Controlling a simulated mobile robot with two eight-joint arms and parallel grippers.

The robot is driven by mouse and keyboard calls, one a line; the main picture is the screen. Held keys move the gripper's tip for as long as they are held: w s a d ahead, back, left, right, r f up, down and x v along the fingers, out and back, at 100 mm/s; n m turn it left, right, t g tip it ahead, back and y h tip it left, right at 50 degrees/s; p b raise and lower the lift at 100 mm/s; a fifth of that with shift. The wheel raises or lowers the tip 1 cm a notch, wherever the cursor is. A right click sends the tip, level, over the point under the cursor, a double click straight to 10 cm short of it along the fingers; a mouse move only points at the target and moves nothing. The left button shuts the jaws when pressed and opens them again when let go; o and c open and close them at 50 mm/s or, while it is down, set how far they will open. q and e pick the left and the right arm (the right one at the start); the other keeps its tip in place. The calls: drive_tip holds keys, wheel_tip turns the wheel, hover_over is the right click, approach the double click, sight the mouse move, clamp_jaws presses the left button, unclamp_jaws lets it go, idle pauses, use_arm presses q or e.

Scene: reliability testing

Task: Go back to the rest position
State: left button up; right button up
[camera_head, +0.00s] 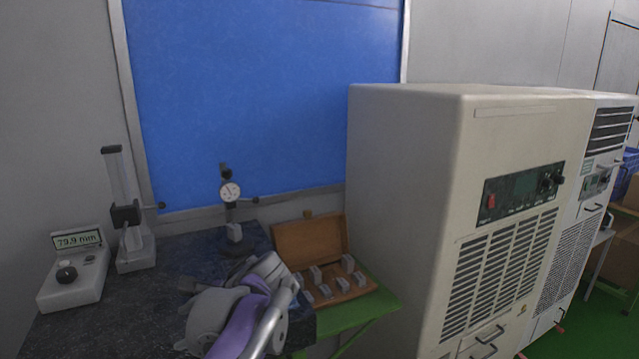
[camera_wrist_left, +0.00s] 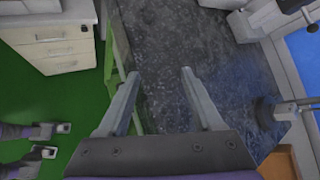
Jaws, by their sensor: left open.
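My left gripper (camera_head: 268,268) is in the lower middle of the head view, low over the front right part of the dark speckled table (camera_head: 120,315). Its fingers are hard to make out there behind my grey and purple arm. In the left wrist view the left gripper (camera_wrist_left: 159,73) has its two grey fingers spread wide, with nothing between them. The dark table top and a green edge show beneath them.
A wooden box (camera_head: 310,240) of metal blocks stands open close by the gripper. A dial gauge stand (camera_head: 230,193), a height gauge (camera_head: 126,215) and a display unit (camera_head: 75,275) stand behind and left. A big beige cabinet (camera_head: 410,200) blocks the right.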

use_arm(q)
drive_tip(key=s+d+f+n+t+h, duration=0.1)
drive_tip(key=s+d+f+n+h, duration=0.2)
drive_tip(key=s+f, duration=0.7)
drive_tip(key=s+d+f+n+t+h, duration=0.2)
drive_tip(key=s+f+n+h, duration=0.4)
drive_tip(key=s+f+n, duration=0.3)
wheel_tip(320, 180, down, 3)
drive_tip(key=shift+s+d+f+n+h, duration=0.2)
drive_tip(key=shift+s+d+n+h, duration=0.2)
drive_tip(key=shift+d+n, duration=0.4)
drive_tip(key=shift+a, duration=0.1)
